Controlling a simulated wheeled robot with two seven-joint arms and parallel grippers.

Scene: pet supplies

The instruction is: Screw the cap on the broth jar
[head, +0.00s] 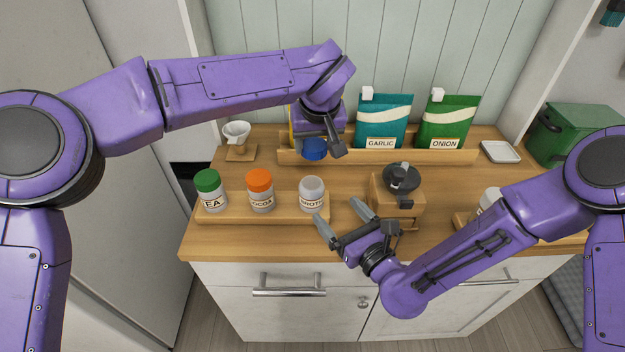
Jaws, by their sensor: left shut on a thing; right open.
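My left gripper (319,143) is shut on a blue cap (312,150) and holds it behind and above the broth jar, clear of the rim. The broth jar (312,195) is a clear jar with a pale label, partly readable. It stands upright and uncapped at the right end of a wooden tray (238,213). My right gripper (343,219) is open and empty, in front of and to the right of the broth jar, with its fingers pointing toward it.
A green-capped jar (209,190) and an orange-capped cocoa jar (260,190) share the tray. A grinder (398,190) stands to the right. Garlic (383,121) and onion (447,121) bags stand on a rack behind. A dripper (238,135) stands back left. A white jar (489,199) is partly hidden by my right arm.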

